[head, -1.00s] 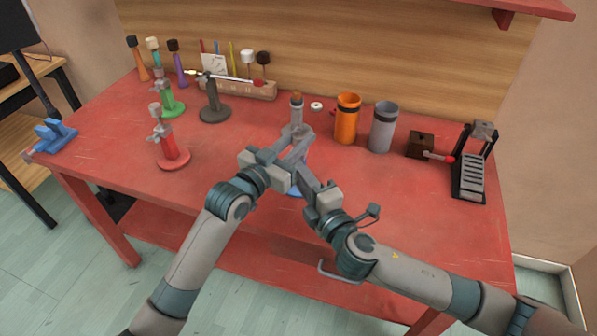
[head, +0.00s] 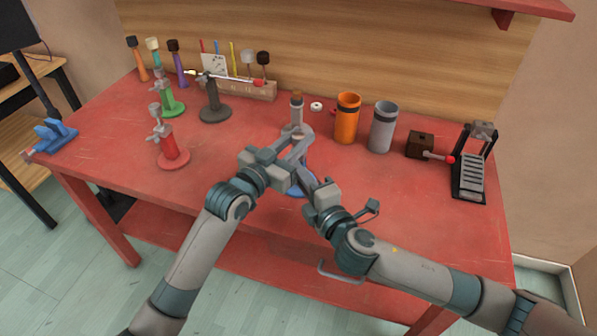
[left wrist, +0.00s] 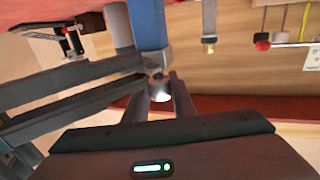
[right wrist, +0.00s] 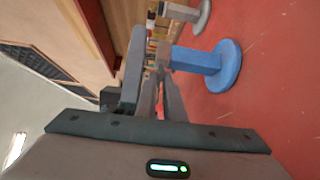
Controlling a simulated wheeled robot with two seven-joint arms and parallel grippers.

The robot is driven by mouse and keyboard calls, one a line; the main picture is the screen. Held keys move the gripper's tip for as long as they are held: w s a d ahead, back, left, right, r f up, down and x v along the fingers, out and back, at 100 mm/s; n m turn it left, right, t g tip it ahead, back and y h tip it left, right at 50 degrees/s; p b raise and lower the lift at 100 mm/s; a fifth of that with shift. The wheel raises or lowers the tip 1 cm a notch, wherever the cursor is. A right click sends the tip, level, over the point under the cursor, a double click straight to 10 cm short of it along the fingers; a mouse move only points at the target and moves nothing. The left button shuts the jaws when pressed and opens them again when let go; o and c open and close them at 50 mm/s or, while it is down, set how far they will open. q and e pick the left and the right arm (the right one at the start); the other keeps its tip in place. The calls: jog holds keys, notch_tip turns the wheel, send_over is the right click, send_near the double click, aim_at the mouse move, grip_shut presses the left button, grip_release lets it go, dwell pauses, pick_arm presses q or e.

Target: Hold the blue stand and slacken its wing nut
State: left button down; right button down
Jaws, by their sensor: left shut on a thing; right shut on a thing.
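The blue stand stands near the table's front edge, its round base (head: 297,191) partly behind my grippers in the head view. Its blue post (left wrist: 148,25) shows in the left wrist view, and its base (right wrist: 227,66) in the right wrist view. My left gripper (left wrist: 160,82) is shut on the stand's grey upper part, just past the blue post. My right gripper (right wrist: 161,78) is shut at the same grey head, on what looks like the wing nut. The fingers largely hide the wing nut. The two grippers are very close together.
A red stand (head: 172,156), a green stand (head: 172,106) and a dark grey stand (head: 214,112) are to the left. An orange cup (head: 347,120) and a grey cup (head: 383,128) stand right of my grippers. The front right of the table is clear.

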jog(key=shift+w+r+n+g+h, duration=0.1)
jog(key=shift+r+n+g+h, duration=0.1)
jog(key=shift+n+g+h, duration=0.5)
jog(key=c, duration=1.9)
grip_release()
jog(key=shift+c, duration=0.2)
jog(key=shift+f+t+y, duration=0.1)
jog(key=shift+t+y, duration=0.2)
jog(key=shift+y, duration=0.2)
